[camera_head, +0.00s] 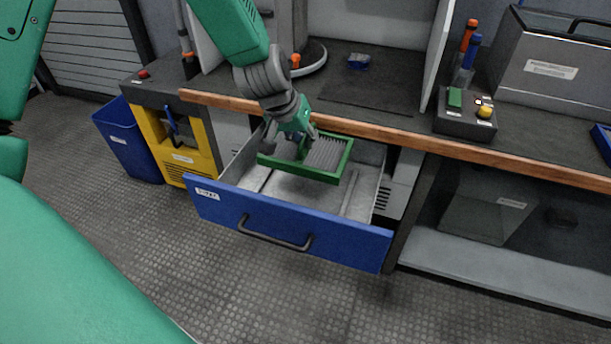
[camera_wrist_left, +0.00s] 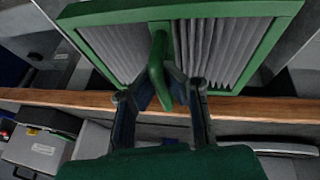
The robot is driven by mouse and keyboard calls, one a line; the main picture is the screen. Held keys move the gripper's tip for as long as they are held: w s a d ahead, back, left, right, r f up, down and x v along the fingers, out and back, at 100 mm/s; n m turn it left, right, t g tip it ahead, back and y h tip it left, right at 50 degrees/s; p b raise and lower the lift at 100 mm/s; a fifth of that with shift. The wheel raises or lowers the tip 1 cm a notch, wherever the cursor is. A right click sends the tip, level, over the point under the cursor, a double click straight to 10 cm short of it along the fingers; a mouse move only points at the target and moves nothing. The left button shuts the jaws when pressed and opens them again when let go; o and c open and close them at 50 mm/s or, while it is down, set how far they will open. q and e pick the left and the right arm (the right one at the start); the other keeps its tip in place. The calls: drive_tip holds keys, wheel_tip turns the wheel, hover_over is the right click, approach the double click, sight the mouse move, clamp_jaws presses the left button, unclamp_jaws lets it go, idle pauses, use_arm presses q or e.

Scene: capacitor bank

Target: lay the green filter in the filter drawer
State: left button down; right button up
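The green filter (camera_head: 326,155) has a green frame, grey pleats and a raised handle. In the head view it is over the back left part of the open filter drawer (camera_head: 290,232), tilted a little; I cannot tell whether it touches the drawer floor. My left gripper (camera_head: 302,146) is at the filter's left part. In the left wrist view, the fingers of my left gripper (camera_wrist_left: 172,95) are on both sides of the green handle (camera_wrist_left: 160,72) and seem closed on it. The drawer has a blue front and a grey metal inside. My right gripper is not in view.
The worktop's wooden edge (camera_head: 420,142) runs just behind and above the drawer. A yellow unit (camera_head: 185,150) and a blue bin (camera_head: 130,142) stand to the left. A button box (camera_head: 467,115) sits on the worktop. The floor before the drawer is clear.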

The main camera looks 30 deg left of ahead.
use_arm(q)
drive_tip(key=f, duration=0.2)
drive_tip(key=a+f+b, duration=0.1)
drive_tip(key=f, duration=0.1)
drive_tip(key=shift+a+f, duration=0.1)
drive_tip(key=shift+f, duration=0.1)
drive_tip(key=shift+d+f+b, duration=0.35)
drive_tip(key=shift+f+b, duration=0.15)
drive_tip(key=shift+f, duration=0.45)
drive_tip(key=shift+d+f+b, duration=0.3)
drive_tip(key=shift+f+b, duration=0.15)
drive_tip(key=shift+f, duration=0.45)
drive_tip(key=shift+a+r, duration=0.1)
drive_tip(key=shift+a, duration=0.25)
drive_tip(key=shift+a+f, duration=0.1)
drive_tip(key=shift+f, duration=0.4)
drive_tip(key=shift+d+f, duration=0.15)
drive_tip(key=shift+d, duration=0.1)
drive_tip(key=c, duration=1.7)
unclamp_jaws()
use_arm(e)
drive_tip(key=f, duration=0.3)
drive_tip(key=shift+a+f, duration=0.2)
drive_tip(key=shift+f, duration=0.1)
use_arm(q)
drive_tip(key=shift+a, duration=0.15)
